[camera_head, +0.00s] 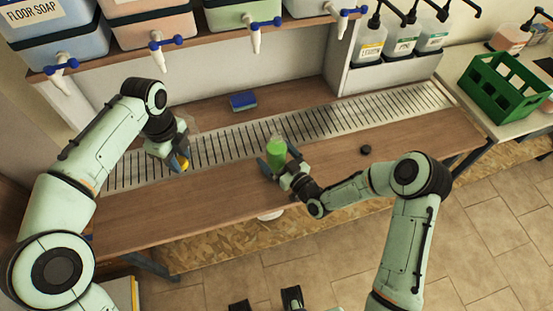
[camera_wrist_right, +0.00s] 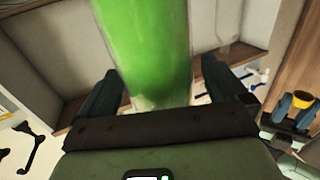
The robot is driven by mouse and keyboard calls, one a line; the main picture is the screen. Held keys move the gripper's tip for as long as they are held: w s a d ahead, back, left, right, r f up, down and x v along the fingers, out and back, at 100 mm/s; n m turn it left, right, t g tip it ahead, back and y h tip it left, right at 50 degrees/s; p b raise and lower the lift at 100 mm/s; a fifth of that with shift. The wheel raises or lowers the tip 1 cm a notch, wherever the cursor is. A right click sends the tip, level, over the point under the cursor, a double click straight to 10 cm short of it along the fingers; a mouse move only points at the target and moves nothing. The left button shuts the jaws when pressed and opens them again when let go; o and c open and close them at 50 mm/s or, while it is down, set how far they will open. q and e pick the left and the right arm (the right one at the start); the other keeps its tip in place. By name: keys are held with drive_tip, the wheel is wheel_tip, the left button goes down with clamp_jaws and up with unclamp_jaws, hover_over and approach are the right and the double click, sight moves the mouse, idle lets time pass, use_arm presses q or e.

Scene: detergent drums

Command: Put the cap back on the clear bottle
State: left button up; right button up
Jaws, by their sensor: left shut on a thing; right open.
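A bottle with green contents (camera_head: 276,153) stands upright on the wooden bench; its upper part looks pale. My right gripper (camera_head: 287,167) is open, with its fingers around the lower part of the bottle. In the right wrist view the green bottle (camera_wrist_right: 155,50) rises between the two fingers (camera_wrist_right: 160,95). A small round black cap (camera_head: 365,150) lies on the bench to the right of the bottle. My left gripper (camera_head: 181,155) is shut on a small yellow thing (camera_head: 183,163), above the left part of the bench. The yellow thing also shows in the right wrist view (camera_wrist_right: 302,98).
A slatted metal drain strip (camera_head: 230,138) runs along the bench. A blue sponge (camera_head: 243,101) lies behind it. Drums with blue-handled taps (camera_head: 255,32) stand on the shelf above. Pump bottles (camera_head: 402,42) and a green crate (camera_head: 505,90) are at the right. The bench right of the cap is clear.

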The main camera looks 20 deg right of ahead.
drive_tip(key=c, duration=1.6)
use_arm(q)
drive_tip(key=shift+w+r+p, duration=0.1)
drive_tip(key=shift+r+p, duration=0.35)
drive_tip(key=shift+r, duration=0.05)
use_arm(e)
wheel_tip(320, 180, up, 20)
drive_tip(key=shift+r, duration=0.1)
drive_tip(key=shift+c, duration=0.2)
